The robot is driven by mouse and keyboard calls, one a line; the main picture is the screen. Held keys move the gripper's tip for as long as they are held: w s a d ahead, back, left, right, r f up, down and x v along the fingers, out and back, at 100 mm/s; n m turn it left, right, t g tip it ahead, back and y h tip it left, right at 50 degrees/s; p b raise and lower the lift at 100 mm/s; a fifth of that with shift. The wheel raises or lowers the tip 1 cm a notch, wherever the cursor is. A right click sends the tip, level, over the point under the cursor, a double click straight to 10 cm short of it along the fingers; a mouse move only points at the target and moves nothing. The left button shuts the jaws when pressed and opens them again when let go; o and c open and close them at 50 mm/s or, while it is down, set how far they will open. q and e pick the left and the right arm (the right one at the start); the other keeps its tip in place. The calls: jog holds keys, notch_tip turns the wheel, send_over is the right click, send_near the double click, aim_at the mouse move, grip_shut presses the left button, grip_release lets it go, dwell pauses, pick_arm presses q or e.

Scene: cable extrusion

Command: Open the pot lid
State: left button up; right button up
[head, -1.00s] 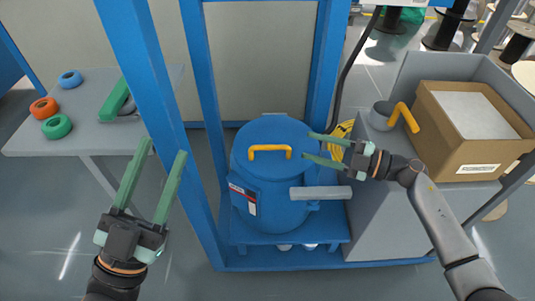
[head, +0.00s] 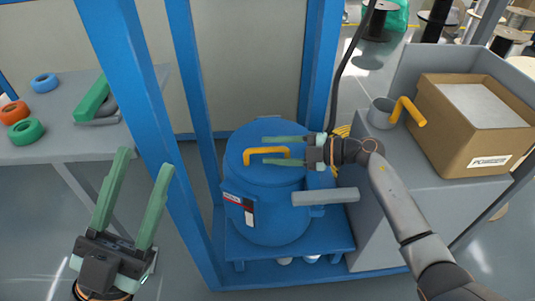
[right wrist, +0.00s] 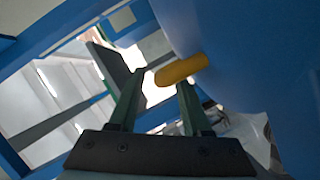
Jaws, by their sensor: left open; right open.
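The blue pot (head: 262,205) stands on a blue stand inside a blue frame, and its round blue lid (head: 245,142) is on it. A yellow handle (head: 254,155) is fixed on top of the lid. My right gripper (head: 268,150) is open at the handle's right part, with one green finger on the far side and one on the near side. My left gripper (head: 145,160) is open and empty, left of the frame.
A blue frame post (head: 122,95) stands between my left gripper and the pot. A grey bar (head: 325,196) sticks out at the pot's right. A grey table (head: 60,148) with coloured rings is at left. A cardboard box (head: 470,155) and grey mug (head: 381,112) sit at right.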

jog(key=shift+x, duration=0.9)
grip_shut()
dwell(0.9)
